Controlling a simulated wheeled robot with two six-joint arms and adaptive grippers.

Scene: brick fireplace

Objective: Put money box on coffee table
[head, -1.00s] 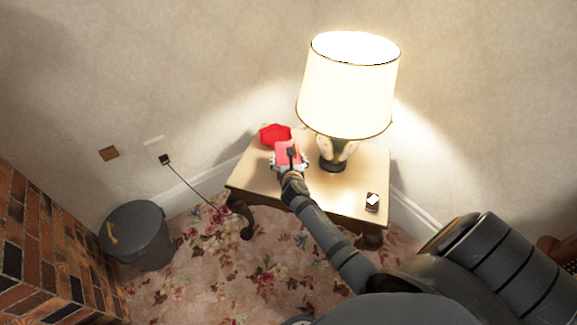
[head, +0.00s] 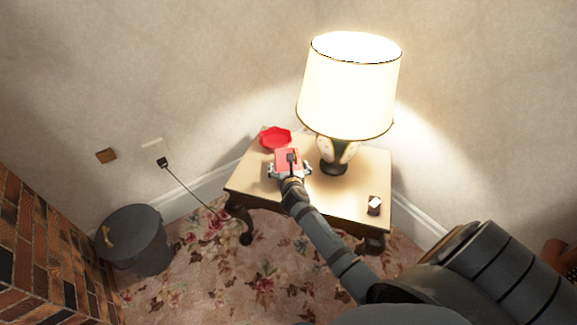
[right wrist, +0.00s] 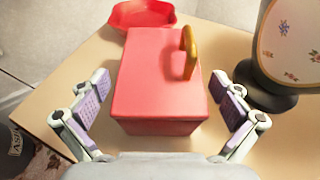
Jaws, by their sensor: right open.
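The red money box (right wrist: 160,80), a block with a yellow handle-like piece on its right, appears to stand upright on a small wooden table (right wrist: 90,70). In the head view the box (head: 281,156) is partly covered by my right gripper (head: 290,171). My right gripper (right wrist: 165,103) is open, with one finger on each side of the near end of the box and a visible gap on both sides. The table (head: 350,190) carries a lit lamp. My left gripper is not in view.
A red dish (head: 275,138) lies behind the box. The lamp (head: 334,150) stands close on the right. A small dark-and-white object (head: 375,205) lies near the right front corner. A grey bin (head: 133,240) and brickwork (head: 40,250) are at left.

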